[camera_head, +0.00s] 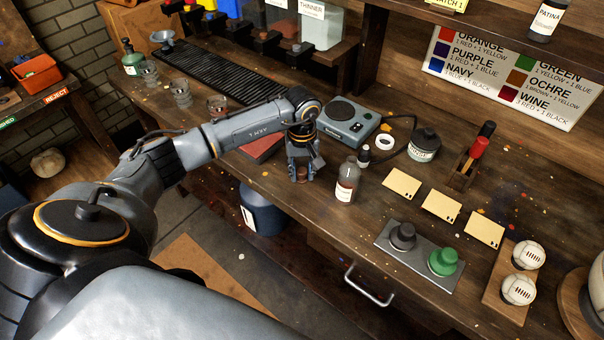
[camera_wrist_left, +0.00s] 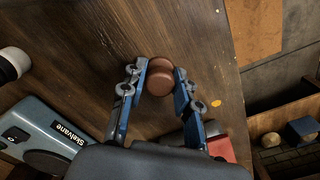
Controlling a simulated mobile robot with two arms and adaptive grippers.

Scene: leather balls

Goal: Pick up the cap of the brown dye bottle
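The small reddish-brown cap (camera_head: 303,179) is at the workbench's front edge, and it also shows in the left wrist view (camera_wrist_left: 160,80) as a two-tiered round piece. My left gripper (camera_head: 302,174) points down at it, with one finger on each side. In the wrist view the left gripper's fingers (camera_wrist_left: 161,75) lie very close to the cap; whether they touch it is unclear. My right gripper is not seen.
A grey hot-plate-like device (camera_head: 349,122) stands behind the gripper. A small black-topped bottle (camera_head: 363,156) is behind the clear bottle. A metal tray (camera_head: 413,268) with dark and green capped items, cream cards (camera_head: 441,206) and white balls (camera_head: 528,254) lie to the right.

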